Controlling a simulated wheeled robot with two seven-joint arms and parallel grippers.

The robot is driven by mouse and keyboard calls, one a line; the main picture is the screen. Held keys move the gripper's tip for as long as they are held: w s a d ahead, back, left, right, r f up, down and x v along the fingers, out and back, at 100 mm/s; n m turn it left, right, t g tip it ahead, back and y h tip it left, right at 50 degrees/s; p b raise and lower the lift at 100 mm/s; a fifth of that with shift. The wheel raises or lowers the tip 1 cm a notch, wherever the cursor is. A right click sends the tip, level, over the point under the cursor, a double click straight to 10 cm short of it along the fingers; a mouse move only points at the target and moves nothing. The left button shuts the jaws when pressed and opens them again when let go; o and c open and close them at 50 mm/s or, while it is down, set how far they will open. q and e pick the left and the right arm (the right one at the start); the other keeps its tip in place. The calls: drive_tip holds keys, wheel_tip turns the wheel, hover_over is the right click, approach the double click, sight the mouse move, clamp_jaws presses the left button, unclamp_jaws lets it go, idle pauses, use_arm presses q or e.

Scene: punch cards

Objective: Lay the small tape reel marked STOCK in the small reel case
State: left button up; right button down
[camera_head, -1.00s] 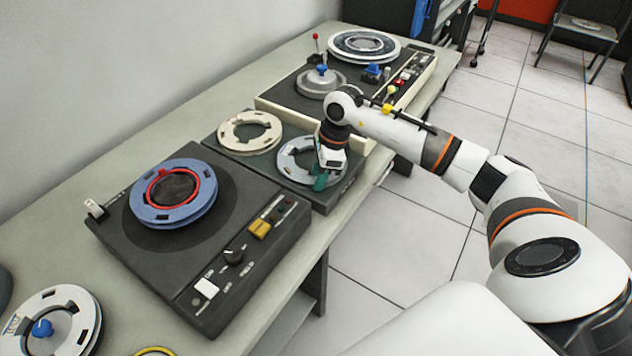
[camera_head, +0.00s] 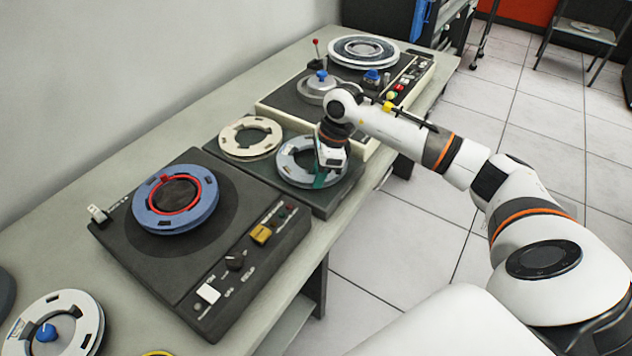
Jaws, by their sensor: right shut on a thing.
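My right gripper (camera_head: 320,178) is at the front right edge of a grey-blue reel (camera_head: 292,172), with its teal fingertips shut on the rim. This reel lies at or just above the right part of a low dark tray-like unit (camera_head: 334,199). I cannot tell whether it touches the surface. A cream reel (camera_head: 250,150) lies on the left part of the same unit. No STOCK marking is readable, and I cannot identify the small reel case with certainty. My left gripper is out of view.
A dark tape machine with a blue reel (camera_head: 150,212) stands in front. A cream-edged machine (camera_head: 360,150) with knobs and a large reel (camera_head: 384,50) stands behind. A white reel with a blue knob (camera_head: 88,318) lies at lower left. Bare bench runs along the wall.

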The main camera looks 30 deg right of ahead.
drive_tip(key=shift+w+a+p+v, duration=0.1)
drive_tip(key=shift+a+p+v, duration=0.1)
drive_tip(key=shift+p+v, duration=0.55)
drive_tip(key=shift+w+a+p+v, duration=0.1)
drive_tip(key=shift+a+p+v, duration=0.1)
drive_tip(key=shift+v, duration=1)
drive_tip(key=shift+r, duration=0.1)
